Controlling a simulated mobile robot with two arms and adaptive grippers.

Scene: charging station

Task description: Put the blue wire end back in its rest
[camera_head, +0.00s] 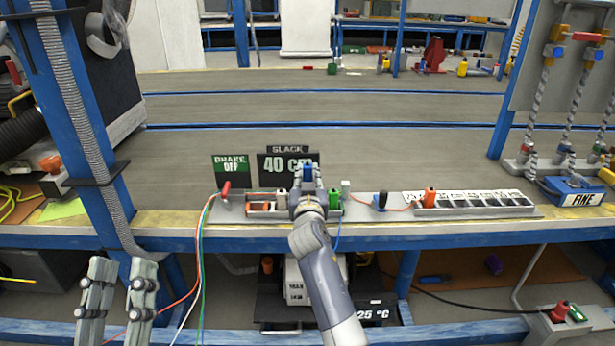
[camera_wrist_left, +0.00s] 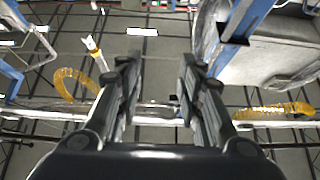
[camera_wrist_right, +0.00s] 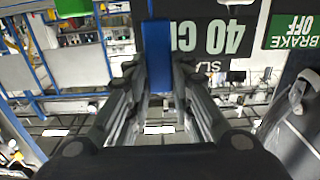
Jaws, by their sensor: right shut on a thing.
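My right gripper (camera_head: 307,180) is over the middle of the grey rail on the bench and is shut on the blue wire end (camera_head: 308,173). The blue end also shows between the fingers in the right wrist view (camera_wrist_right: 158,55). A thin blue wire (camera_head: 338,236) hangs over the bench edge just right of my right arm. My gripper and arm hide part of the rail, and I cannot make out the blue end's rest. My left gripper (camera_head: 122,270) is open and empty, low at the left in front of the bench; its fingers stand apart in the left wrist view (camera_wrist_left: 157,75).
On the rail are a red lever (camera_head: 226,189), orange blocks (camera_head: 260,206), a green block (camera_head: 335,197), a black knob (camera_head: 382,200) and a compartment tray (camera_head: 480,212) with an orange end (camera_head: 430,197). Signs (camera_head: 287,165) stand behind. Loose wires (camera_head: 200,255) hang at the left. The bench behind is clear.

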